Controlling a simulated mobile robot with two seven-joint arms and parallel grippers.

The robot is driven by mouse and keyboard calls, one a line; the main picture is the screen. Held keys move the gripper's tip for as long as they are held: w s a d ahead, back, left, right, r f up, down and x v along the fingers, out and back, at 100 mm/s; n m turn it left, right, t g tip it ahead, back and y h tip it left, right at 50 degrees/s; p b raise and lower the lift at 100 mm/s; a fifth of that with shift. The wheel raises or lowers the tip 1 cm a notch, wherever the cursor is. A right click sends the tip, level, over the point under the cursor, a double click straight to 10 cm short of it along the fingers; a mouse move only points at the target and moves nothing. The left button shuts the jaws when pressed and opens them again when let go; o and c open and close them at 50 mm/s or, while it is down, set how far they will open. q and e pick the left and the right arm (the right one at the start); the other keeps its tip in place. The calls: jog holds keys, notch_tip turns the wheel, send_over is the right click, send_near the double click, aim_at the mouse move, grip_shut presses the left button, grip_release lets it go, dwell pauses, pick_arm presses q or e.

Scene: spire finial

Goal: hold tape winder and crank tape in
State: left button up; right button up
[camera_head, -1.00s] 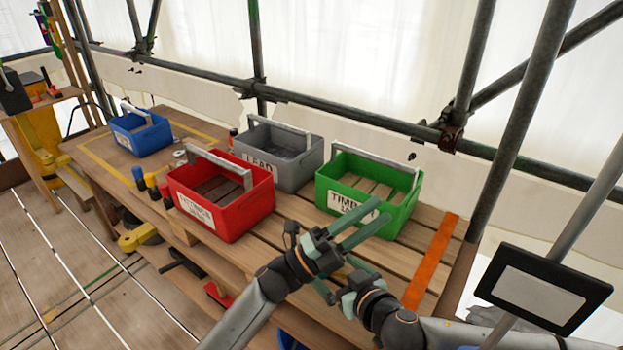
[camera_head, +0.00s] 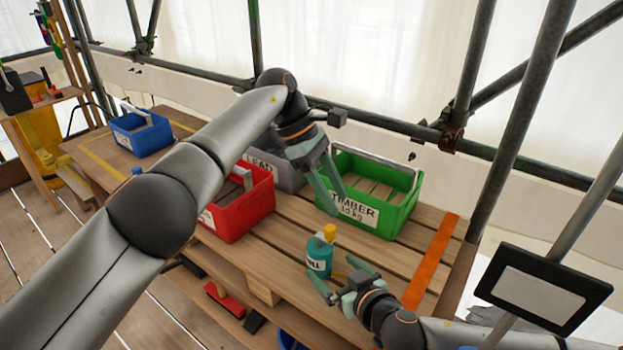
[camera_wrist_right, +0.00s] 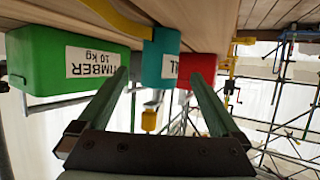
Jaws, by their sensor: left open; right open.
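A teal body with a yellow knob on top (camera_head: 319,254) stands upright on the plank bench, its label partly cut off. In the right wrist view, the teal body (camera_wrist_right: 160,62) appears upside down, with a yellow strip (camera_wrist_right: 115,16) running to it; this may be the tape winder and its tape. My right gripper (camera_head: 329,266) is open, its fingers on either side of the teal body in the wrist view; I cannot tell whether they touch it. My left gripper (camera_head: 335,204) is open and empty, raised in front of the green crate.
A green TIMBER crate (camera_head: 375,215), a red crate (camera_head: 245,215), a grey LEAD crate (camera_head: 290,178) and a blue crate (camera_head: 142,136) stand on the bench. An orange strip (camera_head: 432,260) marks the right end. Scaffold poles rise behind.

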jog(key=shift+w+a+f, duration=0.1)
jog(key=shift+w+a, duration=0.05)
jog(key=shift+w, duration=0.1)
pick_arm(q)
jog(key=shift+w+a+r+m+t+y, duration=0.15)
jog(key=shift+a+r+y, duration=0.45)
jog(key=shift+a, duration=0.4)
jog(key=shift+w+a+r+m+t+y, duration=0.15)
jog(key=shift+a+r+y, duration=0.25)
jog(key=shift+a+r, duration=0.4)
pick_arm(e)
jog(key=shift+x, duration=3.5)
pick_arm(q)
jog(key=shift+a+f, duration=0.15)
pick_arm(e)
jog(key=c, duration=1.5)
